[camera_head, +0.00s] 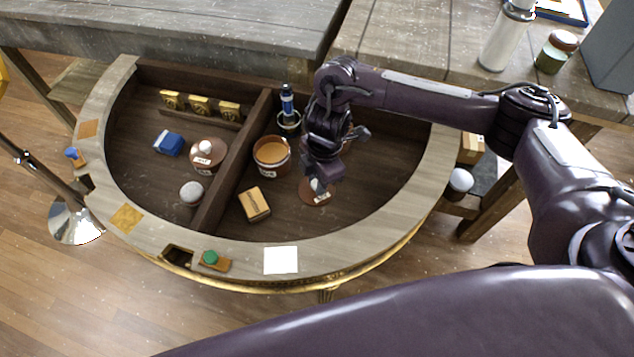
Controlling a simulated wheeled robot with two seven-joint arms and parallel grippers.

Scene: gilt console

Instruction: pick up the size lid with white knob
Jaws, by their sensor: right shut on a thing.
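A brown round lid with a white knob (312,196) is in the right compartment of the half-round console (345,253). My right gripper (322,182) is directly over it, pointing down, shut on the white knob. The gripper hides part of the knob and the lid's far edge. I cannot tell whether the lid touches the compartment floor. A similar brown piece with a white knob and a label (208,154) stands in the left compartment. My left gripper is not in view.
An open brown jar (271,153), a blue-topped bottle (287,103) and a small cardboard box (254,204) stand left of my right gripper. A dark divider (228,165) separates the compartments. Wooden tables (420,40) stand behind. The right compartment's right side looks clear.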

